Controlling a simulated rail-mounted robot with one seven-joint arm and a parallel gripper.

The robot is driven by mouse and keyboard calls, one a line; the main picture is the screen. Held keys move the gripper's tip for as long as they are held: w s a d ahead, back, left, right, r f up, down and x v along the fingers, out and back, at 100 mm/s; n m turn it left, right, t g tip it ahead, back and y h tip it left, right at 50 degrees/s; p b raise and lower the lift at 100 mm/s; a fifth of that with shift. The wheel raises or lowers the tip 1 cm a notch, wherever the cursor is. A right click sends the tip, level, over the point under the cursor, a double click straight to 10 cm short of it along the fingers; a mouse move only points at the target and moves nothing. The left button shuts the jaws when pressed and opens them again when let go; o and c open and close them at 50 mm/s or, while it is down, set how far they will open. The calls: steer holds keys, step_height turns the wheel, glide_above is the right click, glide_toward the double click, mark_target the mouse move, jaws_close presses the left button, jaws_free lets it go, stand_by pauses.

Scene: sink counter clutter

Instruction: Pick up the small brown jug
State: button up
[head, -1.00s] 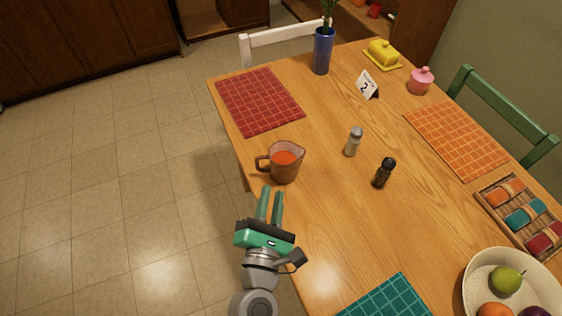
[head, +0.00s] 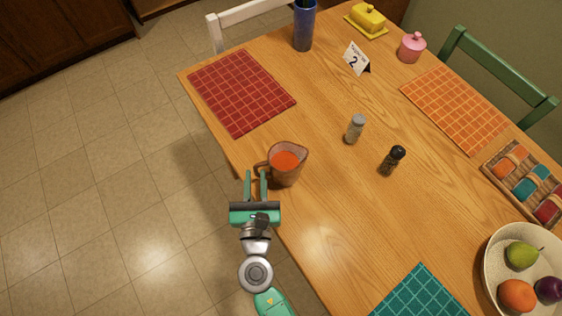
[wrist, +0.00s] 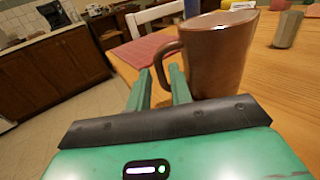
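The small brown jug (head: 288,174) stands upright near the table's left edge, with orange-red contents. Its handle points left, towards the edge. In the wrist view the jug (wrist: 220,58) fills the upper middle, its handle (wrist: 161,52) on the left. My gripper (head: 256,174) is at the handle side of the jug, at the table's edge. In the wrist view my gripper's green fingers (wrist: 160,78) are apart, with the lower handle in line with the gap between them. I cannot tell whether they touch it. Nothing is held.
A grey-topped shaker (head: 355,130) and a dark shaker (head: 392,161) stand right of the jug. A red placemat (head: 240,92) lies behind it, and a teal placemat (head: 420,296) in front. A fruit bowl (head: 492,268) is at the right. The wood between is clear.

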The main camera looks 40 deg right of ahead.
mark_target(256, 172)
steer(key=x, duration=0.5)
steer(key=shift+r+b, duration=0.1)
steer(key=shift+b, duration=0.3)
jaws_close()
